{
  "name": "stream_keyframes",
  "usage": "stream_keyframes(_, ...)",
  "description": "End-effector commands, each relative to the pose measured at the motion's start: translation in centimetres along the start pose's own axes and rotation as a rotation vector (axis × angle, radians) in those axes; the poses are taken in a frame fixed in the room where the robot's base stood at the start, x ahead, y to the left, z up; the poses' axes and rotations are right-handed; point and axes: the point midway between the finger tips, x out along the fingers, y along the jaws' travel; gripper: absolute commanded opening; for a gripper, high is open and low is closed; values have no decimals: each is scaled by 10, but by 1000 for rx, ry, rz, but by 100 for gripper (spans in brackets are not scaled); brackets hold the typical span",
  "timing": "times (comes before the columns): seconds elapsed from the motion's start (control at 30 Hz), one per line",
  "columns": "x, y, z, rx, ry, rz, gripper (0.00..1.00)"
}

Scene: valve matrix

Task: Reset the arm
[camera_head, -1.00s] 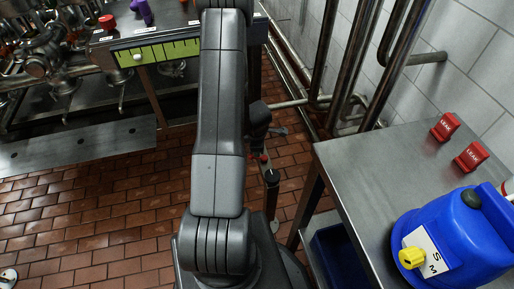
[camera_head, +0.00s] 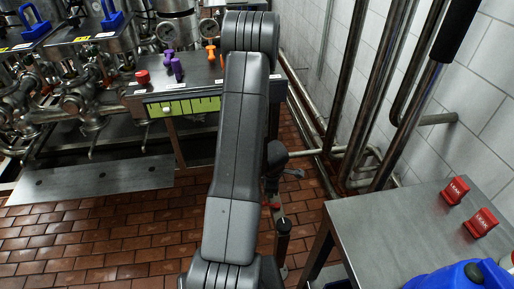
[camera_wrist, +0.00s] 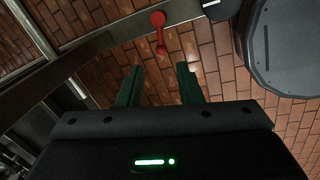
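My arm rises through the middle of the head view, bent and folded in front of the camera. My gripper is hidden behind it there. In the wrist view my gripper (camera_wrist: 158,88) is open, its two dark green fingers apart with nothing between them. It points down toward the brick floor (camera_wrist: 200,75). A red handle-like part (camera_wrist: 159,32) lies beyond the fingertips, apart from them.
A steel table (camera_head: 375,230) at the right bears two red LEAK blocks (camera_head: 455,190) (camera_head: 481,222) and a blue container (camera_head: 462,277). A bench with a green strip (camera_head: 185,106), purple and orange pieces, and valves stand at the back left. Pipes line the right wall.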

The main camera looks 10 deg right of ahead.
Motion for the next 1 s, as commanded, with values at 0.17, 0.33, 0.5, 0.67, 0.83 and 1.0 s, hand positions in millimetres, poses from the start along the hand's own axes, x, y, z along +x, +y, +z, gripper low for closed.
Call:
stream_keyframes(0.17,20,-1,0,-2,0,-1,33)
stream_keyframes(0.33,47,-1,0,-1,0,-1,33)
stream_keyframes(0.5,73,-1,0,-1,0,-1,33)
stream_keyframes(0.67,98,-1,0,1,0,-1,33)
stream_keyframes(0.83,121,-1,0,1,0,-1,33)
stream_keyframes(1.0,133,0,0,1,0,0,33)
